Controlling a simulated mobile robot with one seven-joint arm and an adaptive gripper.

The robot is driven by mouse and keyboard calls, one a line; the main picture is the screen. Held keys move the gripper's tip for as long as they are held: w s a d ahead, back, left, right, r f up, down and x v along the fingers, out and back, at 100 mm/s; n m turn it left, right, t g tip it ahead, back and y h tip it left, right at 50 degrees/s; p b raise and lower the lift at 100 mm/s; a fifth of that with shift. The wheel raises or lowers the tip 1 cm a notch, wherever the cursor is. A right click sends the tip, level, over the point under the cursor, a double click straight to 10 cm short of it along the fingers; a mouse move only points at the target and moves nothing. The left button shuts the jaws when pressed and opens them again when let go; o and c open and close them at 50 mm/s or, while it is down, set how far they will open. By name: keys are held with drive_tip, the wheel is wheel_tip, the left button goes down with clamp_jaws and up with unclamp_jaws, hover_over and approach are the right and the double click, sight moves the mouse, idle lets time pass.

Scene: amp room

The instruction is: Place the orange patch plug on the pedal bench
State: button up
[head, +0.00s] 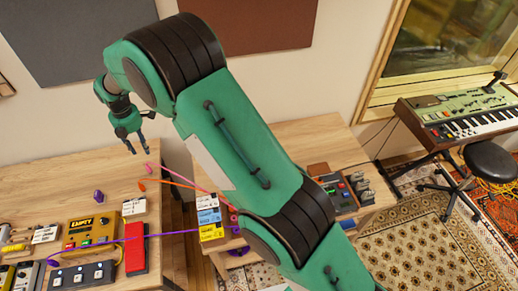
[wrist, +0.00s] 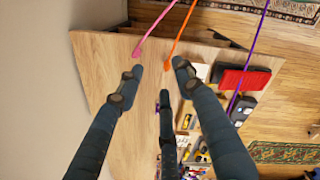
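The orange patch plug (head: 142,186) lies near the right edge of the left wooden bench (head: 45,190), its orange cable running right across the gap. In the wrist view the orange plug (wrist: 169,60) shows just left of one fingertip, with its cable leading up. My gripper (head: 137,143) is above that bench's back right part, fingers pointing down. In the wrist view my gripper (wrist: 158,80) is open, its fingers spread and nothing between them. The bench, with several pedals on it, seems to be the pedal bench, but I cannot be sure.
A yellow box (head: 92,232) marked EMPTY, a red pedal (head: 136,256) and a footswitch board (head: 82,275) stand in front. A second wooden table (head: 300,143) is to the right, beyond a gap.

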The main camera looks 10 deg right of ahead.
drive_tip(key=s+d+r+m+t, duration=0.1)
drive_tip(key=s+d+r+m, duration=0.3)
drive_tip(key=d+r, duration=0.5)
drive_tip(key=s+d+r+m+t, duration=0.1)
drive_tip(key=s+d+r+m, duration=0.25)
drive_tip(key=d+r, duration=0.6)
drive_tip(key=s+d+r+m, duration=0.3)
drive_tip(key=d+r+m, duration=0.2)
drive_tip(key=d+r, duration=0.4)
drive_tip(key=s+d+m+t, duration=0.1)
drive_tip(key=s+d+m, duration=0.4)
drive_tip(key=s, duration=0.5)
drive_tip(key=s+d+r+m+t, duration=0.1)
drive_tip(key=s+d+m, duration=0.4)
drive_tip(key=s+d, duration=0.4)
drive_tip(key=s+d+r+m+t, duration=0.1)
drive_tip(key=s+d+m, duration=0.4)
drive_tip(key=s+d, duration=0.3)
drive_tip(key=s, duration=0.4)
wheel_tip(320, 180, down, 8)
drive_tip(key=b, duration=0.8)
